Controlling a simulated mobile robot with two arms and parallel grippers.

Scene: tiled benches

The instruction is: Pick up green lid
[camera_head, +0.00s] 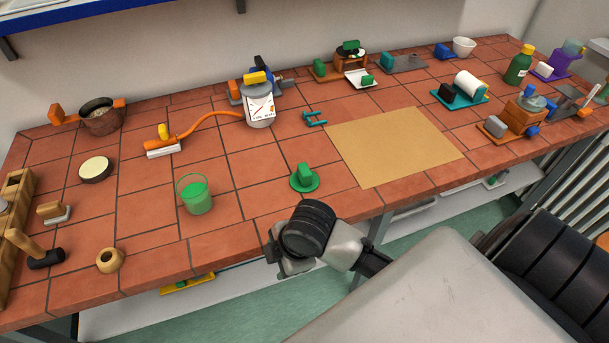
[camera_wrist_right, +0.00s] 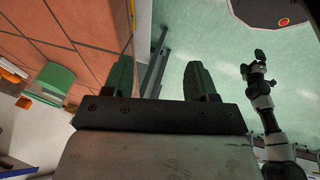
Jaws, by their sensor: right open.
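The green lid (camera_head: 304,183) is a round disc with an upright block-shaped handle. It lies flat near the front edge of the tiled bench. My right gripper (camera_head: 273,247) is at the bench's front edge, nearer to me than the lid and apart from it; my wrist partly hides it. In the right wrist view, its two fingers (camera_wrist_right: 158,80) are spread with nothing between them. A green object (camera_wrist_right: 50,82) shows at the left there; I cannot tell what it is. A dark arm end, seemingly my left gripper (camera_wrist_right: 255,68), is small at the right.
A glass with green contents (camera_head: 196,195) stands left of the lid. A tan mat (camera_head: 392,146) lies to its right, and a teal stand (camera_head: 314,119) is behind. A wooden ring (camera_head: 110,260) and a mallet (camera_head: 40,255) are at the front left. Tiles around the lid are clear.

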